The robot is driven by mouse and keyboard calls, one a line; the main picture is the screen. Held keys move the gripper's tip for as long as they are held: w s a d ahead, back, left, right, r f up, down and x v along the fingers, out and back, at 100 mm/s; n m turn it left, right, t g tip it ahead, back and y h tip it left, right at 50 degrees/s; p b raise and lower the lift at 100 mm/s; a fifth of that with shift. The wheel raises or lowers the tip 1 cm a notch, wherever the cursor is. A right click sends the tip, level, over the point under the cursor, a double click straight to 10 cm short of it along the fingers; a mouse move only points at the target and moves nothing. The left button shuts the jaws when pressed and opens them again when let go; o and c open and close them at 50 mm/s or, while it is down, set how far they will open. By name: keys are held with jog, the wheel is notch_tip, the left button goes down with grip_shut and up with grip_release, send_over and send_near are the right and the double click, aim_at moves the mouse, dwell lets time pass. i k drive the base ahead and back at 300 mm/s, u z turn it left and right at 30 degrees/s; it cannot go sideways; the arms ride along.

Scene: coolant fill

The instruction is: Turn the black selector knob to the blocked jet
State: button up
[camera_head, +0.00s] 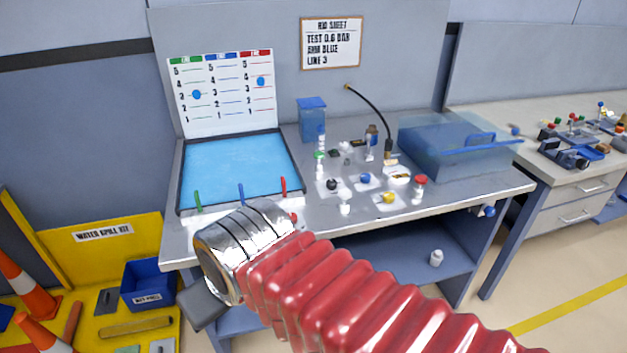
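The black selector knob (332,184) sits on a small pale plate on the bench, right of the blue bath. Its pointer direction is too small to read. Three coloured jets stand along the bath's front edge: green (198,201), blue (241,194) and red (284,186). The score board (222,92) has green, blue and red columns. A blue dot shows in the green column and another in the red column; none shows in the blue column. My arm reaches in from the lower right. A grey block of my gripper (203,303) shows in front of the bench; its fingertips cannot be made out.
Near the black knob are a blue knob (366,178), a yellow knob (388,198) and a red-topped fitting (420,182). A white fitting (345,198) stands close in front. A clear blue tank (440,150) is at the right. A black hose (376,105) arches behind.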

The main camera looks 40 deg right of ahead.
aim_at(331, 184)
jog(key=u, duration=1.3)
jog(key=k, duration=1.4)
jog(key=z, duration=0.95)
jog(key=i, duration=0.3)
jog(key=z, duration=0.15)
